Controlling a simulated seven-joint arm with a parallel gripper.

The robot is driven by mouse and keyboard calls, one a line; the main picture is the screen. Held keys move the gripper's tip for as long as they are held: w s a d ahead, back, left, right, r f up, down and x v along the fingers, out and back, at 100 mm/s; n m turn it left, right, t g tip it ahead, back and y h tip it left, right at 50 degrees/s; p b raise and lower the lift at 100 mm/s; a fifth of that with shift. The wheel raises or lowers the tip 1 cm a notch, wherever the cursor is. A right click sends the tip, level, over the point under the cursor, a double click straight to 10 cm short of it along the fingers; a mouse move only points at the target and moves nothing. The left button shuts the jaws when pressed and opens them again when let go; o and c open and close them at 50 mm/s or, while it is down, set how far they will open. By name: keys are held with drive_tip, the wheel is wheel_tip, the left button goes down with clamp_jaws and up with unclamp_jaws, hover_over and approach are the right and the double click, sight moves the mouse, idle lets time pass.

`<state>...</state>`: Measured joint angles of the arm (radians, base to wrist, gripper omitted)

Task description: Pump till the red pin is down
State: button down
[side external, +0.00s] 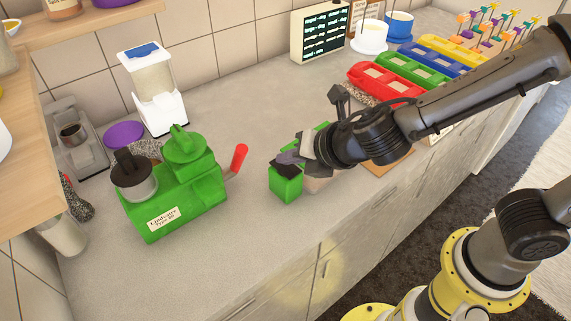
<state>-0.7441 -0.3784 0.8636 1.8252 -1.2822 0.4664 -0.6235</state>
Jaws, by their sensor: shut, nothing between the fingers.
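A green cooker (178,198) with a paper label stands on the counter at the left. A red rod-shaped part (238,158) sticks up at a tilt from its right side; I cannot tell whether it is a lever or the red pin. A grey cylinder with a black top (132,172) is at its left end, and a green knobbed cap (183,143) is on top. My gripper (287,163) is shut and empty, right of the red part and apart from it. It is over or beside a small green block (286,184); contact is unclear.
A white dispenser (155,88) stands behind the cooker, with a purple bowl (124,134) beside it. A dark display board (318,32) and coloured bins (385,82) stand at the back right. The counter (240,95) between is mostly clear.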

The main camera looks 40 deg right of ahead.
sight(289, 170)
drive_tip(key=shift+f, duration=0.65)
idle(0.8)
drive_tip(key=shift+r, duration=1.05)
drive_tip(key=shift+r, duration=0.1)
drive_tip(key=shift+r, duration=2.4)
